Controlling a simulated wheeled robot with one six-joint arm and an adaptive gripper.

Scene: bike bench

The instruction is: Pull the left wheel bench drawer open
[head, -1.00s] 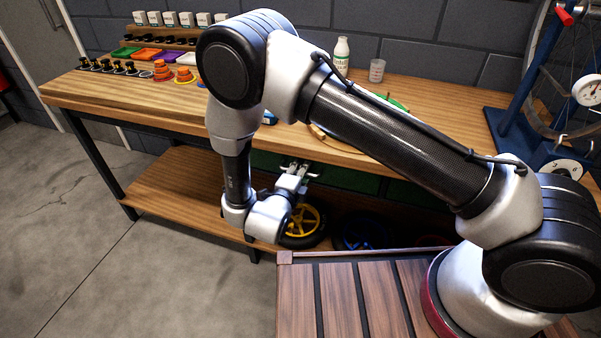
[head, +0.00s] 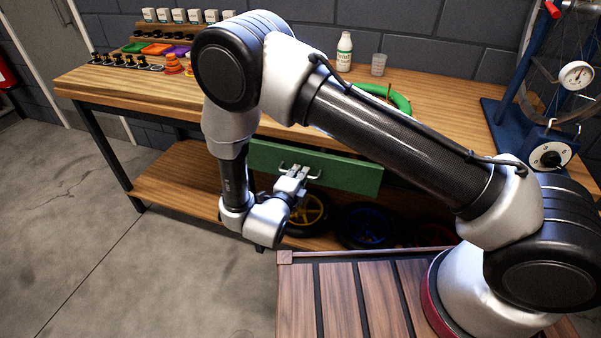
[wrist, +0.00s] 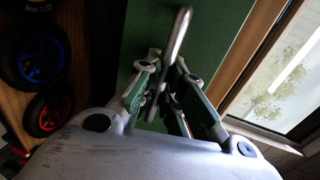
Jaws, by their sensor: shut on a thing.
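My arm hides part of the drawer's left end, and the drawer's inside is mostly hidden.
The wooden bench top (head: 440,105) carries a white bottle (head: 344,52), a clear cup (head: 378,65) and a green ring (head: 400,102). A blue truing stand (head: 515,110) is at the right. Wheels, one yellow (head: 308,212) and one blue (head: 368,227), lie on the lower shelf. Floor at left is clear.

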